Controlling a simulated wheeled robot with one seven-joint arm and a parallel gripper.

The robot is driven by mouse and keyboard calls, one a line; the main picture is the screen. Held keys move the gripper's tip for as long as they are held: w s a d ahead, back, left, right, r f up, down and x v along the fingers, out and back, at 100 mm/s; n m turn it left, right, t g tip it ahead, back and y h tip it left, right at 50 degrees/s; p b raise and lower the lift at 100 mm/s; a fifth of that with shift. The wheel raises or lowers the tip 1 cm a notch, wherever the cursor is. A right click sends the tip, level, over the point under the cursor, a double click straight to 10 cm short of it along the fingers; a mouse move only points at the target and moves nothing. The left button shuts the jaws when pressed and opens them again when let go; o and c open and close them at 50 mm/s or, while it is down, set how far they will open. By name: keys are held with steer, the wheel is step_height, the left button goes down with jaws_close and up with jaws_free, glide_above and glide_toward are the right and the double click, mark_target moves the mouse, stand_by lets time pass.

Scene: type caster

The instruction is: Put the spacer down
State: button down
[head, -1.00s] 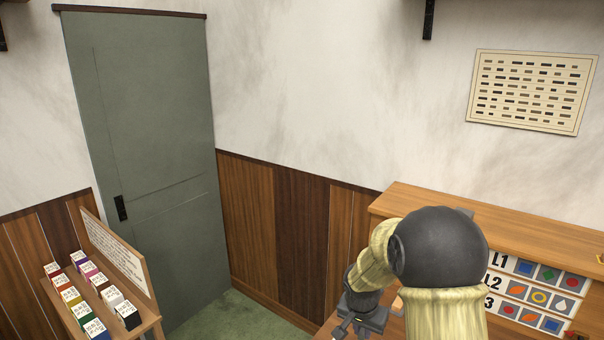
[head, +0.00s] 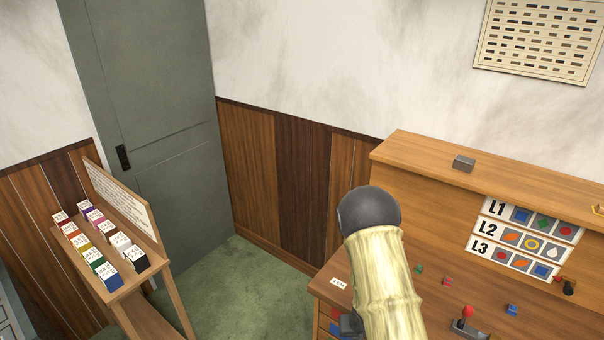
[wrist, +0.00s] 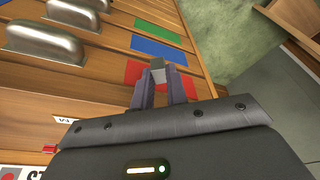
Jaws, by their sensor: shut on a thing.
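My gripper (wrist: 164,90) is shut on a small grey block, the spacer (wrist: 157,64), which shows between the fingertips in the wrist view. It is held in front of a wooden drawer front, near coloured patches: red (wrist: 133,72), green (wrist: 148,20) and blue (wrist: 158,47). Whether the spacer touches anything below cannot be told. In the head view my gripper (head: 349,325) is mostly hidden behind my arm, beside the left end of the wooden desk (head: 372,265), and the spacer is not visible there.
Metal cup handles (wrist: 72,14) stick out of the drawers. A grey block (head: 463,163) lies on the desk's upper ledge. A red-knobbed lever (head: 467,312) and small coloured pieces sit on the desktop. A rack of coloured boxes (head: 110,255) stands left. Green floor (head: 250,275) is clear between.

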steer(key=shift+w+r, duration=0.2)
step_height(320, 180, down, 10)
steer(key=b, duration=0.9)
steer(key=shift+s+b, duration=0.15)
steer(key=shift+b, duration=0.25)
steer(key=shift+r, duration=0.15)
